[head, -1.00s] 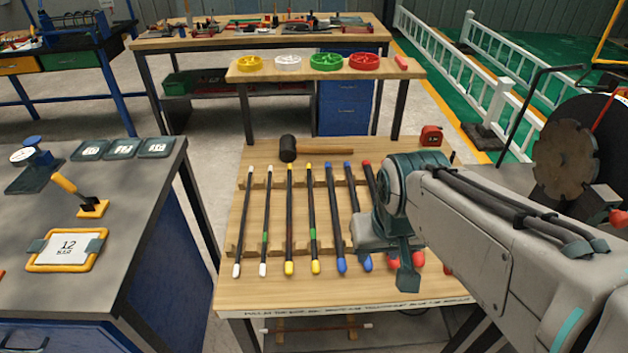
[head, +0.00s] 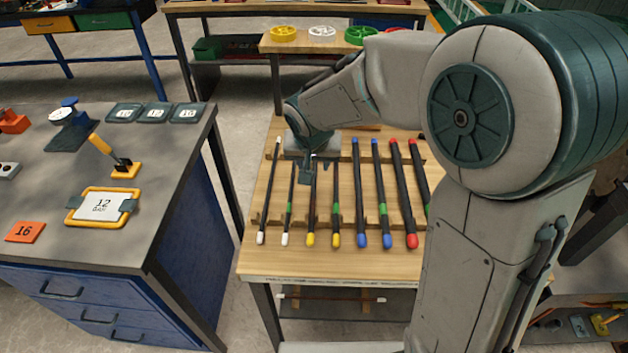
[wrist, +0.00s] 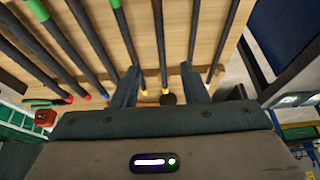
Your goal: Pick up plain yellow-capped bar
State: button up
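The plain yellow-capped bar (head: 312,205) is dark with no green band and lies on the wooden rack, third from the left. It also shows in the wrist view (wrist: 161,45), running between my fingers. My gripper (head: 311,175) is over its far part; its fingers are spread and hold nothing in the wrist view (wrist: 158,85). The green-banded yellow-capped bar (head: 335,190) lies just right of it and also shows between the fingers in the wrist view (wrist: 132,45). I cannot tell the exact height of the fingertips above the bars.
A green-banded white-capped bar (head: 288,205) lies close on the left, with a plain white-capped bar (head: 268,195) beyond it. Blue-capped bars (head: 359,200) and red-capped bars (head: 405,200) lie to the right.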

aim_at(314, 182)
jog(key=x, duration=1.1)
jog(key=shift+w+a+f+p, duration=0.1)
jog(key=shift+w+f+p, duration=0.1)
jog(key=shift+p, duration=0.2)
grip_shut()
